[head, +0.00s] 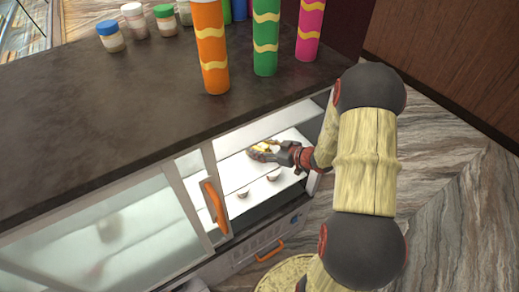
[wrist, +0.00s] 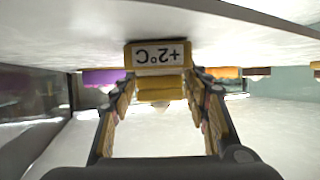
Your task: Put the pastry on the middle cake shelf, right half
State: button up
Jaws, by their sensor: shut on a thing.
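My gripper (head: 272,151) reaches through the open front of the counter's cabinet, over a white shelf (head: 232,171). A small yellow-and-white patch (head: 262,148) shows at the gripper's tip in the head view. I cannot tell whether the held thing is the pastry or whether it touches the white surface. Small round sweets (head: 272,176) stand on the shelf nearer the front. The pastry is not plainly identifiable.
A frosted sliding door with an orange handle (head: 215,207) covers the cabinet's left side. Tall orange (head: 211,50), green (head: 265,38) and pink tubes stand on the dark countertop (head: 120,110). Purple (wrist: 103,77) and brown (wrist: 258,72) items flank the fingers beyond, in the wrist view.

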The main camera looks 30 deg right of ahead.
jog(key=shift+f, duration=0.1)
jog(key=o, duration=1.2)
jog(key=shift+c, duration=0.2)
jog(key=shift+s+r, duration=0.1)
jog(key=shift+r, duration=0.1)
jog(key=p+v, duration=0.4)
jog(key=v, duration=0.6)
jog(key=shift+s+d, duration=0.1)
jog(key=shift+d, duration=0.1)
jog(key=shift+p+v, duration=0.45)
jog(key=shift+v, duration=0.3)
